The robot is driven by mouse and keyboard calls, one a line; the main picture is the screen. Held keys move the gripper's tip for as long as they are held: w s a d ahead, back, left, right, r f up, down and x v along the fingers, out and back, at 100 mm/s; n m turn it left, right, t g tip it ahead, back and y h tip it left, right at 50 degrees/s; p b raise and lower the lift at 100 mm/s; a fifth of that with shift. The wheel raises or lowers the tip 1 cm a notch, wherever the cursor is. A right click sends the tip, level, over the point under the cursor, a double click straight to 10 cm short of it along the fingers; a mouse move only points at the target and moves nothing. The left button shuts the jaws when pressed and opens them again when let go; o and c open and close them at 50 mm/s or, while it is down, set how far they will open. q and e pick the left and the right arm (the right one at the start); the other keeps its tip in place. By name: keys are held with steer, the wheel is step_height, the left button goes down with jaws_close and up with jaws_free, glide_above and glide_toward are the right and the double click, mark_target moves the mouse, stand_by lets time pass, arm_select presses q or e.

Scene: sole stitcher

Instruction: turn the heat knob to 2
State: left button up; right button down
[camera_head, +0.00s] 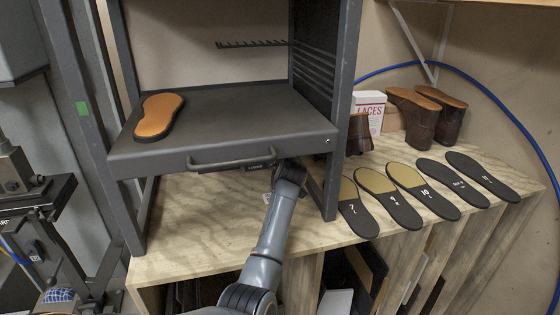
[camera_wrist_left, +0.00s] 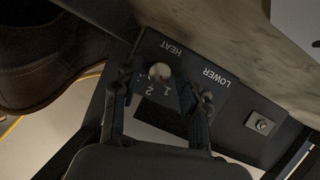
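The heat knob (camera_wrist_left: 160,72) is a small pale round knob on a dark panel (camera_wrist_left: 232,112) marked HEAT and LOWER in the left wrist view. The digits 1 and 2 are printed beside it; its pointer setting cannot be read. My left gripper (camera_wrist_left: 164,88) is open, with one finger on each side of the knob. Whether either finger touches it cannot be told. In the head view my left gripper (camera_head: 288,180) is under the front edge of the grey tray (camera_head: 240,115), right of its handle (camera_head: 230,163), and the knob is hidden. My right gripper is not in view.
An orange-brown sole (camera_head: 159,116) lies on the tray. Several numbered insoles (camera_head: 425,190) lie on the wooden bench to the right, with brown boots (camera_head: 415,110) and a LACES box (camera_head: 370,106) behind. A metal switch (camera_wrist_left: 262,122) sits on the panel.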

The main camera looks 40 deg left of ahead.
arm_select(q)
jaws_close()
steer(key=shift+w+d+m+g+y+b, duration=0.15)
steer(key=shift+m+g+y+b, duration=0.45)
steer(key=shift+m, duration=0.9)
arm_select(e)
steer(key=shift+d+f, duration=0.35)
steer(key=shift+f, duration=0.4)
arm_select(q)
steer(key=shift+o, duration=1.7)
jaws_free()
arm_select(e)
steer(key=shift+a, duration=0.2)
